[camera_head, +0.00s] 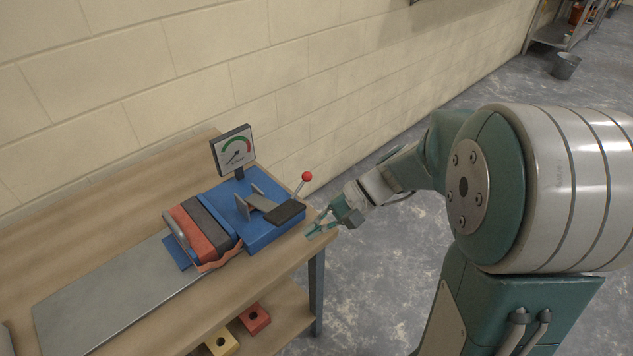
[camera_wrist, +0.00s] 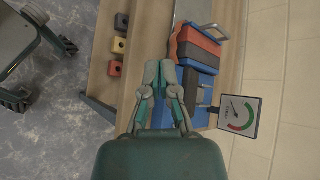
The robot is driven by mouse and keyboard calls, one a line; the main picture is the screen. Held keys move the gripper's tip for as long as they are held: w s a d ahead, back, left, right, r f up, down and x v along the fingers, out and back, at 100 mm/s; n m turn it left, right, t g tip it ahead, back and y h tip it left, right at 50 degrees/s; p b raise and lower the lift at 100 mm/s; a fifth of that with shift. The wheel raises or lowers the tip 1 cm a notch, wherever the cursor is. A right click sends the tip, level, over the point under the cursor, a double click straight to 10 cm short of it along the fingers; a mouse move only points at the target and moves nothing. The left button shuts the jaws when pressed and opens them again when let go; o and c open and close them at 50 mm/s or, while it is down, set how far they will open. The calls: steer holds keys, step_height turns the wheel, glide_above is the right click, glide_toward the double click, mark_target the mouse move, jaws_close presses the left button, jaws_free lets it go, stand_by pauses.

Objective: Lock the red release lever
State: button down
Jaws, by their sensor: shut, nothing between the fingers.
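The red release lever (camera_head: 306,177) is a thin metal rod with a red ball at its top. It stands tilted up at the right end of a blue scale base (camera_head: 254,224) on the wooden bench. In the wrist view I cannot make out the lever; my gripper may hide it. My gripper (camera_head: 318,231) is at the bench's right edge, just right of and nearer than the blue base, apart from the lever. Its fingers are together and empty; they also show in the wrist view (camera_wrist: 160,68).
A dial gauge (camera_head: 233,151) stands behind the base. Red and dark blocks with a handle (camera_head: 200,230) sit on its left part. A metal plate (camera_head: 120,295) lies at the left. Yellow and red blocks (camera_head: 254,319) lie on the lower shelf. A block wall (camera_head: 190,80) runs behind the bench.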

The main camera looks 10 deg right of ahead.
steer(key=w+d+f+m+t+y, duration=0.3)
steer(key=w+f+m+y, duration=0.1)
steer(key=w, duration=0.3)
steer(key=m+t+y, duration=0.2)
steer(key=m+t, duration=0.5)
steer(key=t, duration=0.2)
glide_toward(299, 188)
steer(key=s+r, duration=0.2)
steer(key=s, duration=0.2)
steer(key=w+d+f+m+t+h, duration=0.1)
steer(key=d+f+m+t+h, duration=0.2)
steer(key=d+f+m+t, duration=0.2)
steer(key=shift+w+d+f+h, duration=0.2)
steer(key=shift+d+f+h, duration=0.1)
steer(key=shift+f, duration=0.45)
steer(key=shift+a, duration=0.1)
steer(key=s+r+x, duration=0.1)
steer(key=r+x, duration=0.1)
steer(key=x, duration=1)
steer(key=shift+a+r, duration=0.45)
steer(key=shift+a, duration=0.1)
steer(key=shift+w, duration=0.15)
